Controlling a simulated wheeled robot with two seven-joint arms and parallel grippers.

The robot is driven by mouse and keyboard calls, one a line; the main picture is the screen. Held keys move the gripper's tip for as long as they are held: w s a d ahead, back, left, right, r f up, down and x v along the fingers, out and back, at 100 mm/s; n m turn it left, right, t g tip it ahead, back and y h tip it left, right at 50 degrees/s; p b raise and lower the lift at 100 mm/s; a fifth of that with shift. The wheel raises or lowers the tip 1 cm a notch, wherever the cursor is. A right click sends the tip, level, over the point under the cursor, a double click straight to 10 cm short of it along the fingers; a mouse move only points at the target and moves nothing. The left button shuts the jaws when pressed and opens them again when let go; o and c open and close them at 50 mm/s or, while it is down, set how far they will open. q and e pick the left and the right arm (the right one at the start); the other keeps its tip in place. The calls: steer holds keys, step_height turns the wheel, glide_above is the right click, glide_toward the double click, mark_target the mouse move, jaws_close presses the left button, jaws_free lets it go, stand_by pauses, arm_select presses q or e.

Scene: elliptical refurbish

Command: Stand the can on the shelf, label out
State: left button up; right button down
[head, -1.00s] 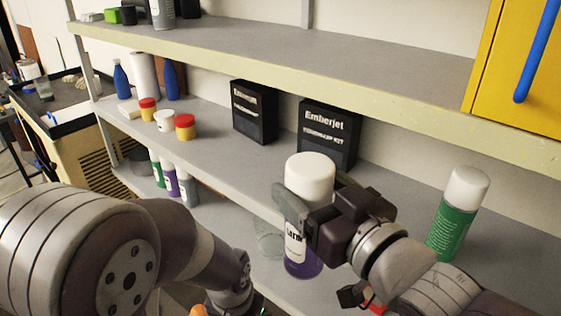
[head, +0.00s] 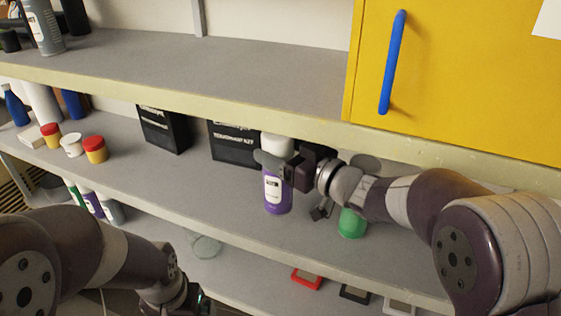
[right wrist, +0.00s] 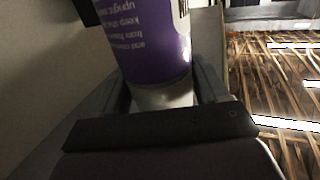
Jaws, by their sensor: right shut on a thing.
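The can (head: 277,196) is purple with a white cap and a pale label. In the head view it is upright over the middle shelf (head: 235,196), its label patch facing me, in front of a black box. I cannot tell whether its base touches the shelf. My right gripper (head: 274,161) is shut around the can's upper part, below the cap. In the right wrist view, the purple can (right wrist: 155,45) with white print sits between the fingers. My left gripper (head: 188,300) is at the bottom edge, mostly cut off; its jaws are unclear.
Two black boxes (head: 233,145) stand at the back of the middle shelf. A green can (head: 352,223) stands right of the held can, partly behind my right arm. Red-lidded jars (head: 95,150) are at the left. The upper shelf (head: 200,85) and a yellow cabinet (head: 460,80) overhang.

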steer(key=shift+a+f, duration=0.1)
steer(key=shift+f, duration=0.2)
step_height(320, 180, down, 4)
steer(key=shift+w+f+p, duration=0.1)
steer(key=shift+f+p, duration=0.05)
steer(key=shift+p, duration=0.45)
steer(key=shift+c, duration=2.2)
jaws_free()
steer(key=shift+f, duration=0.15)
steer(key=shift+o, duration=0.7)
steer(key=b+v, duration=0.2)
steer(key=v, duration=1)
steer(key=shift+r+b, duration=0.2)
steer(key=shift+b, duration=0.15)
